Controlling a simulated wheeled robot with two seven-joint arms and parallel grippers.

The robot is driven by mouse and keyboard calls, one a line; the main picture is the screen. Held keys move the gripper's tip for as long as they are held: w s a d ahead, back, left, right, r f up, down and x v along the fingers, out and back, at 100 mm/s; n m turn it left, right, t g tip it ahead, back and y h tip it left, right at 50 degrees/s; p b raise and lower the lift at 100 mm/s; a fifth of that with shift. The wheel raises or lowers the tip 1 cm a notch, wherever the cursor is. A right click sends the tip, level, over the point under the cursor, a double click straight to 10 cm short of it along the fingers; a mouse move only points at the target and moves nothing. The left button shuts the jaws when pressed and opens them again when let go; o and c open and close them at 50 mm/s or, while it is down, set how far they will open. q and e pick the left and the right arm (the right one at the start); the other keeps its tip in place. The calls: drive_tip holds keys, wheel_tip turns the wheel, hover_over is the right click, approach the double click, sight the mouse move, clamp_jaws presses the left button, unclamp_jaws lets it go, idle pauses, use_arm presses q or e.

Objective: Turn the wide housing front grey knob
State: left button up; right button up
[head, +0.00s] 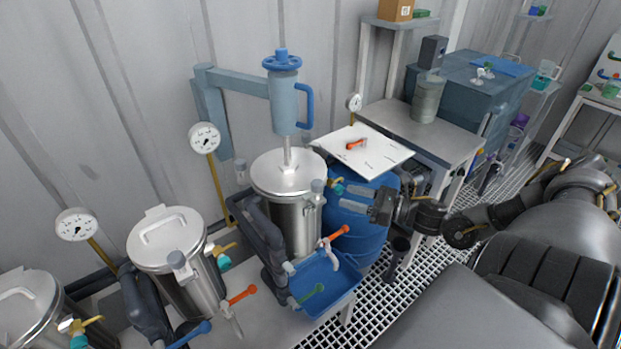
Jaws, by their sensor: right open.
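Several steel housings with flat lids stand along the wall. The widest-looking one (292,205) is in the middle, under a pale blue cylinder (284,105) with a blue handwheel. A grey knob (318,187) sits at its front right, below the lid rim. A small gap shows between the fingertips and the knob. My left gripper is not in view.
A blue drum (362,235) stands behind my right gripper. Another grey knob (178,260) is on the left housing (182,285). Dark pipes run between the housings.

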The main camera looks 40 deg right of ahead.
sight(316, 182)
drive_tip(key=w+a+r+n, duration=0.1)
drive_tip(key=w+a, duration=0.1)
drive_tip(key=w+a+r+y+p, duration=0.1)
drive_tip(key=w+a, duration=0.1)
drive_tip(key=w+a+r+n, duration=0.1)
drive_tip(key=w+a+r, duration=0.1)
drive_tip(key=w+a, duration=0.1)
drive_tip(key=shift+n, duration=0.3)
drive_tip(key=shift+w+a+f+g+y+p, duration=0.2)
drive_tip(key=shift+w+a+g+y+p, duration=0.1)
drive_tip(key=shift+w+a, duration=0.3)
drive_tip(key=shift+d, duration=0.1)
drive_tip(key=c, duration=1)
drive_tip(key=shift+o, duration=0.2)
